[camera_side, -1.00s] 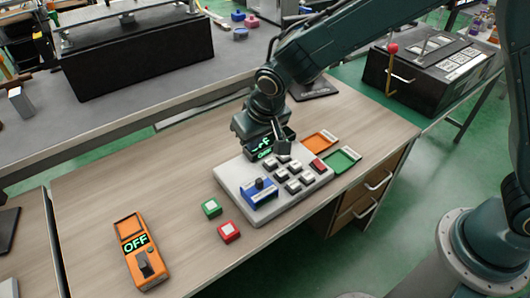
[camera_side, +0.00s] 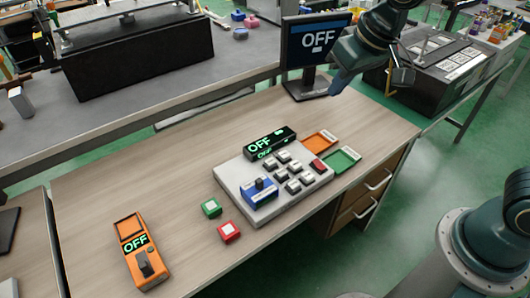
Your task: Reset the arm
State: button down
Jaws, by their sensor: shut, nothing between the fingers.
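My gripper (camera_side: 403,76) is at the upper right, beyond the desk's right part and in front of the black lever box. It is small and dark here, and its fingers look shut and empty. It is well away from the keypad console (camera_side: 238,184), which stands on the desk with a blue switch block (camera_side: 259,193), several grey keys and a red key. A black display (camera_side: 270,142) at the console's back reads OFF. My wrist hides part of the lever box.
A monitor (camera_side: 316,41) reading OFF stands at the desk's back. An orange switch box (camera_side: 141,252) reads OFF at the front left. Green (camera_side: 211,208) and red (camera_side: 229,232) buttons sit left of the console. Orange (camera_side: 320,141) and green (camera_side: 342,160) trays lie right. The black lever box (camera_side: 440,95) stands right.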

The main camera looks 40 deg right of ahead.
jog(key=s+d+r, duration=0.1)
jog(key=s+d, duration=0.1)
jog(key=s, duration=0.4)
jog(key=s+d+r, duration=0.1)
jog(key=s+d, duration=0.2)
jog(key=s, duration=0.2)
jog(key=s+d+r+t, duration=0.1)
jog(key=s+d, duration=0.2)
jog(key=s, duration=0.3)
jog(key=shift+s+r, duration=0.2)
jog(key=shift+s, duration=0.1)
